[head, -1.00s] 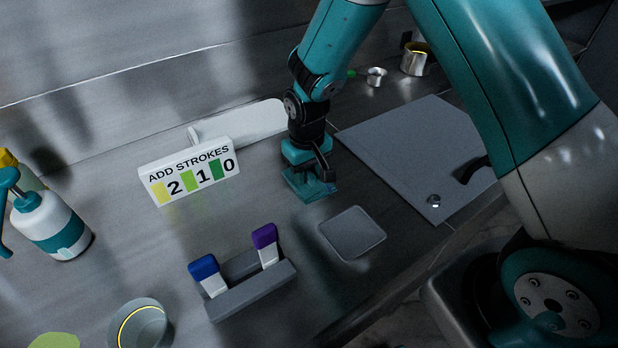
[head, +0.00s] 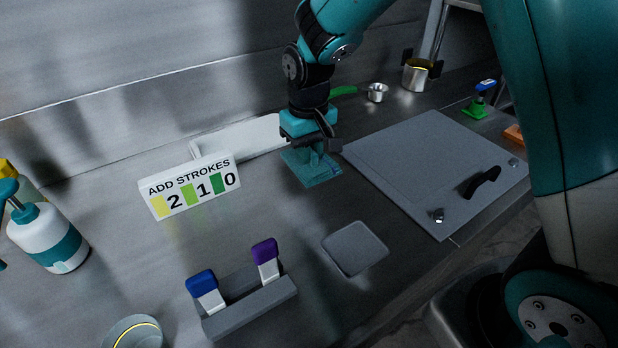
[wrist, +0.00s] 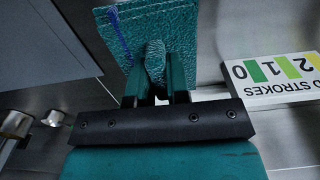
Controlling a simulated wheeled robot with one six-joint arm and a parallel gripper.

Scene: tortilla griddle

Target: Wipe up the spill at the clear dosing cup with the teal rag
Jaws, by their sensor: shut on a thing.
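My gripper (head: 318,156) is shut on the teal rag (head: 312,172), a square textured cloth. It holds the rag low over the steel counter, between the number sign and the grey board; I cannot tell if the rag touches the counter. In the wrist view, the fingers (wrist: 156,72) pinch a fold in the rag (wrist: 182,28), which has a blue line near one edge. I cannot make out the clear dosing cup or a spill in either view.
The ADD STROKES sign (head: 190,187) stands left of the rag, with a white slab (head: 240,139) behind. A grey board (head: 430,165) with a black handle lies right. A square grey pad (head: 355,248) and scraper holder (head: 250,308) are in front. Metal cups (head: 377,93) stand behind.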

